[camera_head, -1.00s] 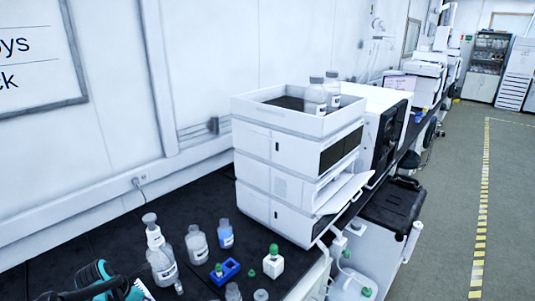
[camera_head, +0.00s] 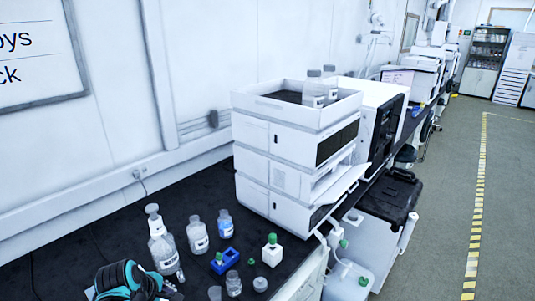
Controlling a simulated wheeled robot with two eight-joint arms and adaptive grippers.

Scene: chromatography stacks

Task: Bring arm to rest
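A teal and black part of my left arm (camera_head: 125,278) shows at the lower left, cut off by the bottom edge. It is in front of the glass bottles on the black bench. Black pieces at its right end may belong to my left gripper (camera_head: 167,291), but no clear fingertips or gap show, so I cannot tell whether it is open or shut. I see nothing held. My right arm and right gripper are out of view. The white chromatography stack (camera_head: 287,170) stands upright on the bench, with clear bottles (camera_head: 313,92) in its top tray.
A tall-necked bottle (camera_head: 161,246), a clear bottle (camera_head: 197,236), a blue-labelled bottle (camera_head: 225,225), a blue rack (camera_head: 225,261) and a green-capped white bottle (camera_head: 272,253) crowd the bench (camera_head: 85,238) near my arm. A white canister (camera_head: 350,281) stands below, at right.

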